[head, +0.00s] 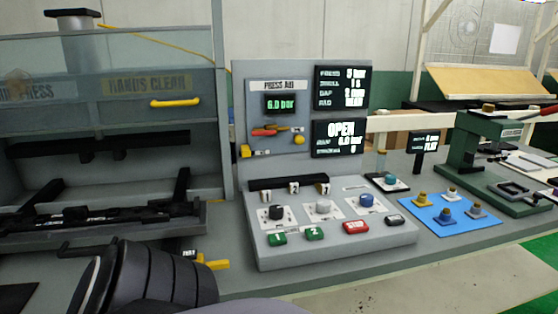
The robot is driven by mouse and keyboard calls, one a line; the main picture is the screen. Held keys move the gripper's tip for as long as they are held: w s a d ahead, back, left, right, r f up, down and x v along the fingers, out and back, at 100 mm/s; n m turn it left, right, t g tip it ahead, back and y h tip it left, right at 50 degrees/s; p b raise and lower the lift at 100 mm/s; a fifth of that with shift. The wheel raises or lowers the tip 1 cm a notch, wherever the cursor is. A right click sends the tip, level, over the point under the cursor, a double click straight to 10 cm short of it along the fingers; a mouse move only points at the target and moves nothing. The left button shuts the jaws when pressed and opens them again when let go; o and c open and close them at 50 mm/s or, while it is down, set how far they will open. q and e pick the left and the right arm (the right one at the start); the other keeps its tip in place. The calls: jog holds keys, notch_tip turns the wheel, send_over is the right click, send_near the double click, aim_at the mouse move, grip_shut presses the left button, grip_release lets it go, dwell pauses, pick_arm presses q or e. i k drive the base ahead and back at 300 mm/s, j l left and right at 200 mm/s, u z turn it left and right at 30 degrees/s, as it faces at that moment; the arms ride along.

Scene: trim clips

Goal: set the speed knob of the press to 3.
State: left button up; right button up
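The grey press control console (400,238) sits on the bench in the middle of the head view. Its sloped top carries a black knob (276,213), a pale grey knob (323,206) and a blue knob (367,200), each on a white dial plate. The dial markings are too small to read, so I cannot tell which is the speed knob or where each points. The upper screen (342,87) shows several setting lines, and the lower screen (338,138) reads OPEN. A dark ribbed arm link of mine shows at lower left; neither gripper is in view.
Green buttons (278,238) and a red button (355,227) lie in front of the knobs. The guarded press (105,80) stands left, with a yellow handle. A blue mat (425,220) with several small fixtures and a green hand press (480,150) are right.

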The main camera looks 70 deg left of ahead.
aim_at(366, 200)
jog(key=u, duration=2)
